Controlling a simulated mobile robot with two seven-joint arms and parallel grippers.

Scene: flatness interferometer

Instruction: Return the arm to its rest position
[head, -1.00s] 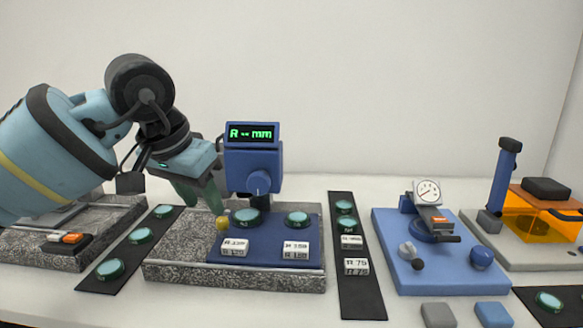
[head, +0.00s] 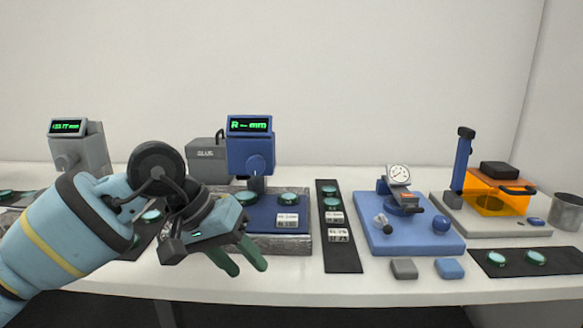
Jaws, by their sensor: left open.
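My left arm comes in from the left with its light blue links. My left gripper (head: 241,264) has two green fingers spread apart with nothing between them. It is in front of the granite block with the blue plate (head: 304,222), near the table's front edge, and hides that block's left part. My right gripper is not in view.
A blue gauge head (head: 250,152) reads "R -- mm" above the block; a grey gauge (head: 78,150) stands left. A black strip with lenses (head: 341,256), a blue dial gauge base (head: 423,241), an orange box (head: 497,199) and a metal cup (head: 566,211) stand right.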

